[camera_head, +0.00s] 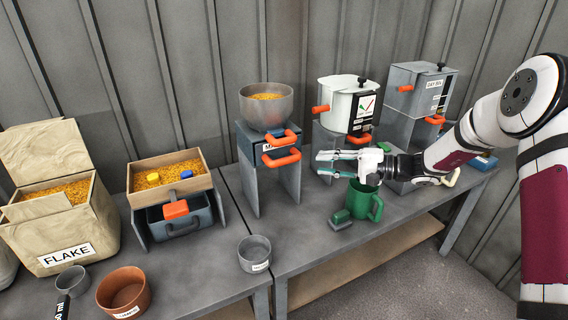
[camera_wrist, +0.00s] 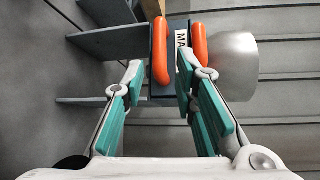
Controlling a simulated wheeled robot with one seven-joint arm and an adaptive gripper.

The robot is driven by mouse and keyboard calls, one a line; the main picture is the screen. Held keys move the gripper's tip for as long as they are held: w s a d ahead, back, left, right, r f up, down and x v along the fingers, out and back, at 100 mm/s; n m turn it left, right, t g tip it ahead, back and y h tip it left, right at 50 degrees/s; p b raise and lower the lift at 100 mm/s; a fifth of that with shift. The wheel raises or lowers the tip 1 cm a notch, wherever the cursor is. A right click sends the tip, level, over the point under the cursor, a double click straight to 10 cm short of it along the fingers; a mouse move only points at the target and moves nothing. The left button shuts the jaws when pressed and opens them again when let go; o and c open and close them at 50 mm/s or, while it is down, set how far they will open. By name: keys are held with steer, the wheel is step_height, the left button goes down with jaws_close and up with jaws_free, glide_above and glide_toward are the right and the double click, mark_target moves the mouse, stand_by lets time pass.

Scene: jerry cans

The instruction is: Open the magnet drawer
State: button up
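The magnet drawer (camera_head: 251,146) is a dark blue-grey unit in a grey stand, with a white label starting "MA" that is partly hidden. It has an upper orange handle (camera_head: 285,136) and a lower orange handle (camera_head: 281,159). My gripper (camera_head: 321,163) is open and empty, just right of the lower handle, with its fingers pointing at the stand. In the wrist view the scene is turned sideways. There the lower handle (camera_wrist: 160,52) lies beyond and between my open fingertips (camera_wrist: 160,76), and the upper handle (camera_wrist: 200,41) is beyond the right finger. I see no contact.
A grey bowl (camera_head: 266,106) of yellow grain sits on the stand. A small grey cup (camera_head: 254,254) is at the table's front.

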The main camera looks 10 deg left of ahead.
mark_target(289, 162)
steer(key=x, duration=1.2)
steer(key=shift+a+b, duration=0.2)
steer(key=shift+b, duration=0.15)
jaws_close()
